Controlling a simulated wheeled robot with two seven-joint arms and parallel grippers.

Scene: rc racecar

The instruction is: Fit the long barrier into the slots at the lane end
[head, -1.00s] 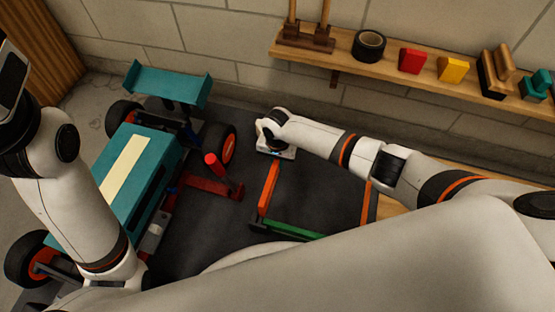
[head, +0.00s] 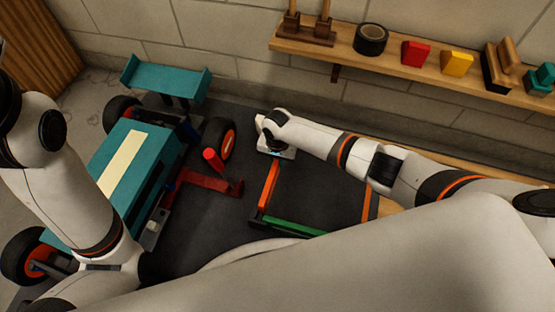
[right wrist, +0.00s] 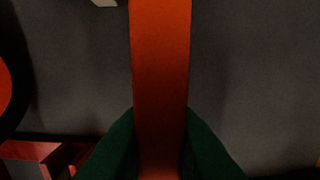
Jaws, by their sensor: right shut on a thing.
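My right gripper (head: 276,152) points down at the far end of an orange bar (head: 267,188). In the right wrist view the orange bar (right wrist: 160,60) runs upright through the picture between two dark green fingertips, which are shut on it. I take it for the long barrier. In the head view its near end is close to a green bar (head: 295,227), and I cannot tell whether they touch. Another orange bar (head: 367,200) stands at the right, partly hidden by my arm. The slots cannot be made out. My left gripper is out of view; only its arm shows.
A teal racecar (head: 135,170) with black wheels stands on the left. A red stand (head: 205,184) with an upright red post lies between car and orange bar. A wooden shelf (head: 390,62) with blocks and tape runs along the wall. The dark mat (head: 325,185) between the orange bars is clear.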

